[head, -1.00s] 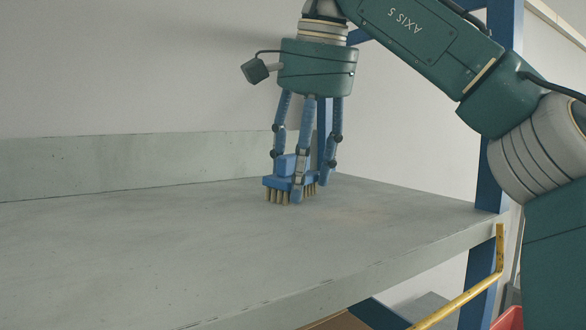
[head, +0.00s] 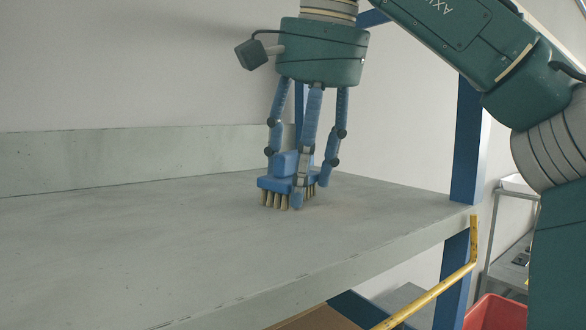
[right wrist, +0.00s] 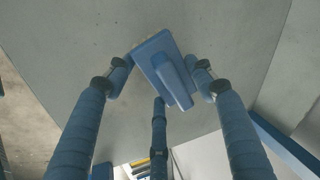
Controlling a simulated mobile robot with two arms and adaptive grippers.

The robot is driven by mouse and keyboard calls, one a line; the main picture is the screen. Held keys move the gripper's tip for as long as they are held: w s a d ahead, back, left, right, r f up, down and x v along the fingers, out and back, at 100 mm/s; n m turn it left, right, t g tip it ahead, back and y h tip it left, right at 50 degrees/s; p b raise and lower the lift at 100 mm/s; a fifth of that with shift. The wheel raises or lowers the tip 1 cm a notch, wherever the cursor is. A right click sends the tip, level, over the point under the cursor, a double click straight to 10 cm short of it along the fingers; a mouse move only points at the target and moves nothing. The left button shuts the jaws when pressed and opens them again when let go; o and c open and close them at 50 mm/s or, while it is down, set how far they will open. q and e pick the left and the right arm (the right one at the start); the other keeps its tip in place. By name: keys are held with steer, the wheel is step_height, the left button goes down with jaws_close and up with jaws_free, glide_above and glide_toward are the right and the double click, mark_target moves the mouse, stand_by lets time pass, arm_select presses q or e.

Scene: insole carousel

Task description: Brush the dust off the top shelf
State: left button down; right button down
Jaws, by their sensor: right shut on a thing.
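The top shelf (head: 150,240) is a grey-green board with a low back wall (head: 100,160). A blue brush (head: 275,183) with tan bristles stands upright on it toward the right end, its bristles down at the surface. My right gripper (head: 301,180) is shut on the brush handle from above, with its blue fingers around it. In the right wrist view the brush's blue back and raised handle (right wrist: 176,80) show between the fingers. A faint tan dust patch (head: 326,206) lies just right of the brush. My left gripper is out of view.
A blue post (head: 467,140) stands at the shelf's right end. A yellow rail (head: 425,300) runs below the front edge. A red bin (head: 495,312) and a grey cart (head: 510,250) are at lower right. The shelf's left part is clear.

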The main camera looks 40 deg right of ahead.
steer(key=shift+s+a+f, duration=0.1)
steer(key=shift+s+f, duration=0.05)
steer(key=shift+s, duration=1.3)
steer(key=shift+w+d+r, duration=0.1)
steer(key=shift+w+d, duration=0.05)
steer(key=shift+w, duration=2.1)
steer(key=shift+w+d+r, duration=0.1)
steer(key=shift+w, duration=2.1)
steer(key=shift+w+d+f, duration=0.1)
steer(key=shift+w, duration=1.6)
steer(key=shift+d, duration=1.1)
steer(key=shift+s, duration=0.25)
steer(key=shift+s+a, duration=0.15)
steer(key=shift+s, duration=1.3)
steer(key=shift+s+a, duration=0.1)
steer(key=shift+s, duration=2.45)
steer(key=shift+w, duration=0.15)
